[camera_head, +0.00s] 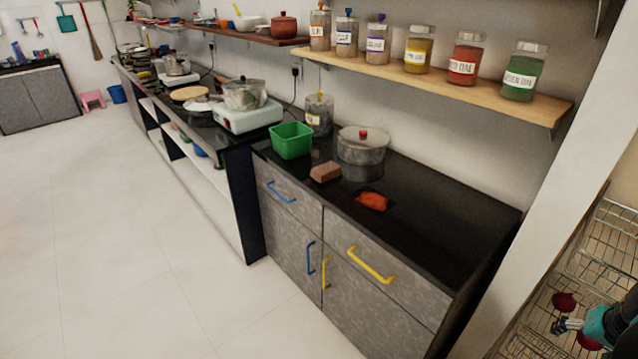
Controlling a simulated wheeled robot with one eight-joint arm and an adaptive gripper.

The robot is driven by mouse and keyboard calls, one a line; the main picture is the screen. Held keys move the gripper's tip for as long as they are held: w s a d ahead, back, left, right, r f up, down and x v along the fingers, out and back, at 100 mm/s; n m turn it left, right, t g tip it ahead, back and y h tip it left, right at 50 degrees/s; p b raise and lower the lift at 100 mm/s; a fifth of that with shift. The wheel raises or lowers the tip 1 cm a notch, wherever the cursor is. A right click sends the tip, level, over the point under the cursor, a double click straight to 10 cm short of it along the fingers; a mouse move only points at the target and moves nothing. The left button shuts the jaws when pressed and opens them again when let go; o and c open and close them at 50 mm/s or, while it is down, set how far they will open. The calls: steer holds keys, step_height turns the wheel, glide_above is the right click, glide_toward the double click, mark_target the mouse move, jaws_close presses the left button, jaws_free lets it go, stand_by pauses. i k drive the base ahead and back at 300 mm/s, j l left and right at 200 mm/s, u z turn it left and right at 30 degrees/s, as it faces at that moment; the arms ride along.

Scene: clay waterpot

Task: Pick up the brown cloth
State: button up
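A folded brown cloth (326,172) lies on the black counter top, near its front edge. It looks like a small block. It sits in front of the green basket and to the left of an orange-red item. My gripper (567,325) shows small at the bottom right edge, in front of a wire rack and far from the cloth. Its fingers are too small to tell whether they are open or shut. Most of my arm is out of the picture.
A green basket (291,141) and a lidded pot (362,146) stand behind the cloth. An orange-red item (372,201) lies to its right. A shelf (440,84) with several jars hangs above. The counter's right part and the floor (130,250) are clear.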

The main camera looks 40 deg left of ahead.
mark_target(328, 170)
steer(key=k+j+u, duration=0.1)
steer(key=j+u, duration=0.85)
steer(key=u, duration=0.15)
steer(key=k+j+u, duration=0.1)
steer(key=j, duration=0.2)
steer(key=k, duration=0.05)
